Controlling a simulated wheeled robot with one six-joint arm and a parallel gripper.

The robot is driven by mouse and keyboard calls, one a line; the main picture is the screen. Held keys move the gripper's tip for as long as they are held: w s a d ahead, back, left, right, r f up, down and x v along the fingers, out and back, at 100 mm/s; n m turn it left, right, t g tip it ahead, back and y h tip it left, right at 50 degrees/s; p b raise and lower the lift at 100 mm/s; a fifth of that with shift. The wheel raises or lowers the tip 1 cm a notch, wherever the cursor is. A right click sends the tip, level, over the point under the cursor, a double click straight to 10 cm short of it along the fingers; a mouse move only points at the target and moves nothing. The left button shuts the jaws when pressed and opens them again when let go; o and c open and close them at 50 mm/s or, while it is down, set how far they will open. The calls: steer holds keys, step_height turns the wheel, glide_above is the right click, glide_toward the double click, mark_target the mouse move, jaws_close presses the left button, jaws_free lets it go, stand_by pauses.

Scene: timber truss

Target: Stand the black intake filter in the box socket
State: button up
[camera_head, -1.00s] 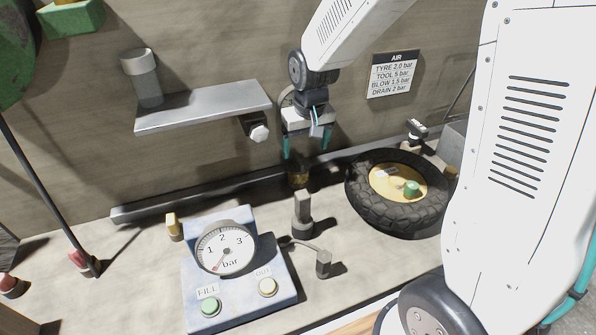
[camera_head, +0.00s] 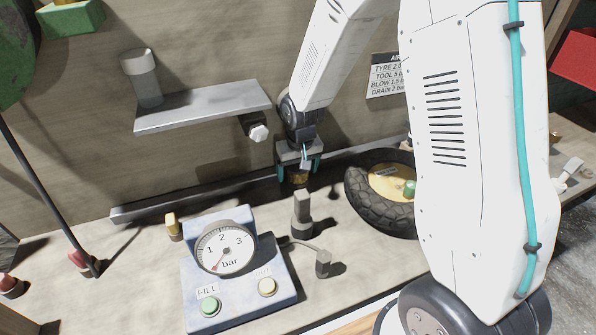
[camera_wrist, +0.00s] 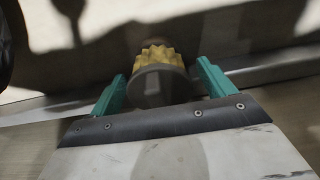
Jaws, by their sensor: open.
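A short yellow, pleated piece with a dark round end (camera_wrist: 158,80) shows between my gripper's fingers in the wrist view; it may be the intake filter, but I cannot be sure. My gripper (camera_wrist: 160,72) is open, with one teal finger on each side of the piece. I cannot tell whether either touches it. I cannot clearly pick out the box socket.
A blue gauge box (camera_head: 240,290) and an upright grey block (camera_head: 302,210) stand in front of my gripper. A tyre (camera_head: 375,205) lies to the right, partly behind my arm. A metal shelf (camera_head: 205,107) with a grey cylinder (camera_head: 146,85) juts from the wall at left.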

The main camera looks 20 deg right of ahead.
steer(key=c, duration=1.1)
steer(key=shift+r, duration=0.15)
steer(key=shift+r, duration=0.65)
steer(key=shift+s+d+t+y, duration=0.2)
steer(key=shift+d+t+y, duration=0.15)
steer(key=shift+y, duration=0.45)
steer(key=shift+s+d+f+t+y, duration=0.15)
steer(key=shift+d+t+y, duration=0.1)
steer(key=shift+t+y, duration=0.3)
